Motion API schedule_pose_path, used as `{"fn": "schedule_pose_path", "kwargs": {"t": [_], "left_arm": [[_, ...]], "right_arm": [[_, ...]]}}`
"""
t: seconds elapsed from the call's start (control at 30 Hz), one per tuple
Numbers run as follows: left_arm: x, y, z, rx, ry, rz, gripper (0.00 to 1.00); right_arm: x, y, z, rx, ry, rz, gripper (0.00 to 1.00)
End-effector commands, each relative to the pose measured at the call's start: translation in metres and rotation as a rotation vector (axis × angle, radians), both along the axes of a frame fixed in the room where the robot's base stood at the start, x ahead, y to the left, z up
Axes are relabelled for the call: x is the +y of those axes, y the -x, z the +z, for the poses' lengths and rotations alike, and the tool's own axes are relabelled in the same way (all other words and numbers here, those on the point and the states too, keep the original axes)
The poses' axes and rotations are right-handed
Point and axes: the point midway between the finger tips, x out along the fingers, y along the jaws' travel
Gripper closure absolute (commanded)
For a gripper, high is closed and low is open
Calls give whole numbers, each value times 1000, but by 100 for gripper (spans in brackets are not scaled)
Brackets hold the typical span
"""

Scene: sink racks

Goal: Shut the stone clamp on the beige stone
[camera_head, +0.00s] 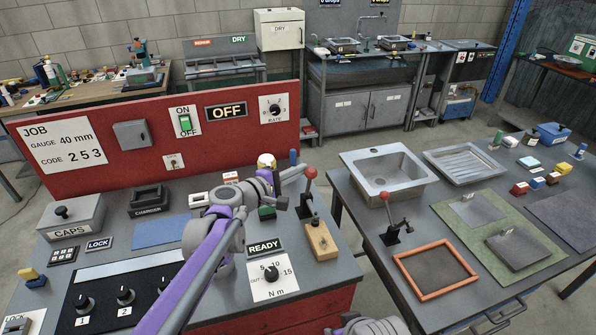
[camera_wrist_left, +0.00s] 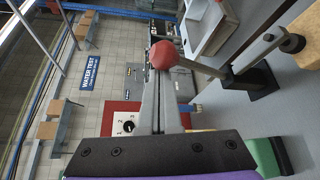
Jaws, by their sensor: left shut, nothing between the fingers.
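The stone clamp (camera_head: 306,207) has a raised lever with a red knob, and stands on the left bench's right part. The beige stone (camera_head: 322,241) is a block lying just in front of it. In the left wrist view the red knob (camera_wrist_left: 163,55) is at my fingertips, its lever runs right to the dark clamp base (camera_wrist_left: 254,83), and the stone (camera_wrist_left: 308,52) is at the right edge. My left gripper (camera_head: 303,169) is shut and empty, its fingertips at the knob; whether they touch it I cannot tell. Whether the clamp presses the stone is unclear. My right gripper is out of view.
A red panel (camera_head: 235,120) stands behind the bench. A green block (camera_head: 267,213) lies below my left gripper, and a READY sign (camera_head: 265,247) and dial (camera_head: 271,273) are left of the stone. A second red-knobbed lever (camera_head: 388,215) stands on the right table.

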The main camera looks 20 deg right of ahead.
Motion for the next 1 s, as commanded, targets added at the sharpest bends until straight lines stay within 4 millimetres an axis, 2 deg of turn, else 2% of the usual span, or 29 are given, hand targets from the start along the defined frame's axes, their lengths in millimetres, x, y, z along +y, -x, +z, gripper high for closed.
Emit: {"fn": "schedule_pose_path", "kwargs": {"t": [0.17,0.4,0.6,0.77,1.0], "left_arm": [[13,7,2,1,0,3,100],[53,31,7,1,-1,4,100],[81,48,13,1,0,2,100],[90,55,15,0,0,1,100],[91,56,16,0,0,0,100]], "right_arm": [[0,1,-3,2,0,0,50],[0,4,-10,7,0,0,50],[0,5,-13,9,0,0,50],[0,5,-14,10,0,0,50],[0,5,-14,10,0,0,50]]}}
